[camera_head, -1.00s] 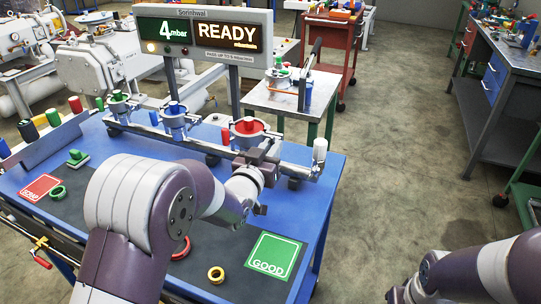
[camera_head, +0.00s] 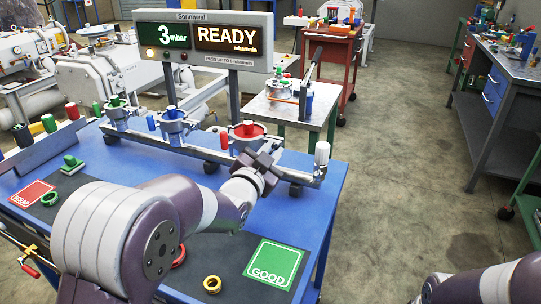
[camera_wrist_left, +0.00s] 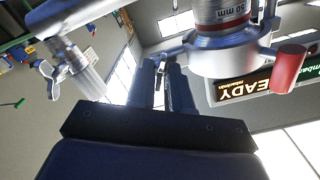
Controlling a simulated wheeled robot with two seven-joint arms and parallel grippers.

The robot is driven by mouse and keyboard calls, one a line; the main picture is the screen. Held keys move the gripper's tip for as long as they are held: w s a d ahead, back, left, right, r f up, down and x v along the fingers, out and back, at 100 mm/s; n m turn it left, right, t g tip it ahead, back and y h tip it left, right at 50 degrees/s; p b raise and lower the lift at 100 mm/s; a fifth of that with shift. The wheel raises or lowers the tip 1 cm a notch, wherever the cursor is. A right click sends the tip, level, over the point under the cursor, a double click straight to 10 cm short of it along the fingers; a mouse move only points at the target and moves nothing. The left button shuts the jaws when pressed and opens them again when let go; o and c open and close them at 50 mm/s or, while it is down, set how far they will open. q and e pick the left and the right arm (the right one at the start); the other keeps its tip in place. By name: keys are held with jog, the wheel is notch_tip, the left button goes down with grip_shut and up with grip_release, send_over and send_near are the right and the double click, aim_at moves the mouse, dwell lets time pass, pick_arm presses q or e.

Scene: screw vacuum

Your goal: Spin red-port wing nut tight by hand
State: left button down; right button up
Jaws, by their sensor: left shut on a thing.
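In the left wrist view the gripper's two dark fingers (camera_wrist_left: 166,85) are shut on a small metal piece (camera_wrist_left: 162,66), which looks like the wing nut, beside the clamp ring (camera_wrist_left: 225,58). The nut is hidden behind the gripper in the head view. My right arm enters at the bottom right; its gripper is out of frame.
A display (camera_head: 205,38) above the bench reads 3 mbar, READY. A white-capped valve (camera_head: 322,153) stands right of the gripper.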

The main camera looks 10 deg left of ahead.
dwell(0.4)
pick_arm(q)
jog(key=c, duration=1.3)
grip_release()
jog(key=s, duration=0.4)
jog(key=s+a+p, duration=0.1)
jog(key=s, duration=0.3)
jog(key=s+a, duration=0.1)
jog(key=s, duration=0.3)
jog(key=shift+s+a+p, duration=0.15)
jog(key=shift+s+p, duration=0.1)
jog(key=shift+p, duration=0.05)
